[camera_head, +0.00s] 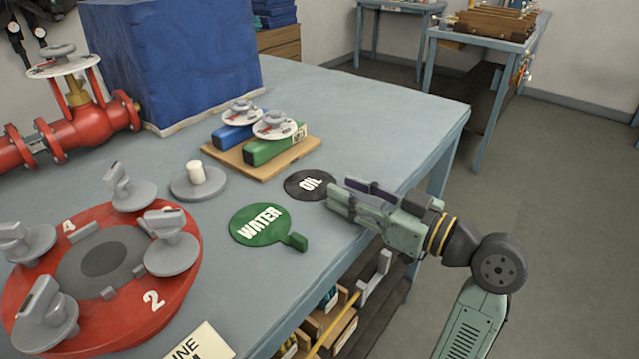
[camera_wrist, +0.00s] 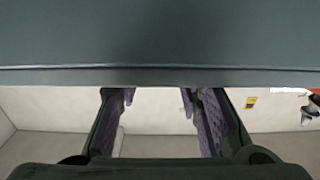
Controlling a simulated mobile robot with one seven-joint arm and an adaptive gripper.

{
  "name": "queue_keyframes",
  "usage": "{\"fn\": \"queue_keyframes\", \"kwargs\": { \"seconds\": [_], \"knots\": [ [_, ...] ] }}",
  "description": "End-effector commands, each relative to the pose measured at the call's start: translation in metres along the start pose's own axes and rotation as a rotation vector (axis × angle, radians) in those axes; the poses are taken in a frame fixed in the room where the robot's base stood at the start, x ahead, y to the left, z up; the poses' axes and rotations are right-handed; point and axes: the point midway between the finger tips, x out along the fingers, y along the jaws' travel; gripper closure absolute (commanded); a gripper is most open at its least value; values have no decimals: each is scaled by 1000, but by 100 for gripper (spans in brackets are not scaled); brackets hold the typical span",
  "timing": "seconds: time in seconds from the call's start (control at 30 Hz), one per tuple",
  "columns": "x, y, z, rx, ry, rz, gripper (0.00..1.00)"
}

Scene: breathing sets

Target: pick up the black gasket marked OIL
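The black gasket marked OIL (camera_head: 306,185) is a round dark disc with white letters, lying flat on the grey-blue table (camera_head: 345,115). Its right edge is partly hidden by my gripper (camera_head: 340,198) in the head view. My gripper is at the table's right side, its fingers pointing left toward the gasket. In the wrist view my gripper (camera_wrist: 158,97) has its two fingers apart with nothing between them. Whether the fingers touch the gasket cannot be told. The gasket is not visible in the wrist view.
A green WATER gasket (camera_head: 259,226) with a tab lies left of the OIL one. A wooden board (camera_head: 290,158) with blue and green valves sits behind. A grey knobbed disc (camera_head: 198,183) and a red round plate (camera_head: 165,300) are at left. Open shelving is under the table.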

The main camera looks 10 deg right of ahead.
Motion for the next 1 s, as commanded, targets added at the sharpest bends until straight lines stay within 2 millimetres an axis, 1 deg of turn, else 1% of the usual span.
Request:
{"fn": "queue_keyframes", "kwargs": {
  "seconds": [0.07, 0.57, 1.0],
  "knots": [
    [0, 0, 0, 0, 0, 0, 67],
    [0, 0, 0, 1, 0, -1, 100],
    [-1, 0, 0, 0, 0, 0, 100]
  ]
}}
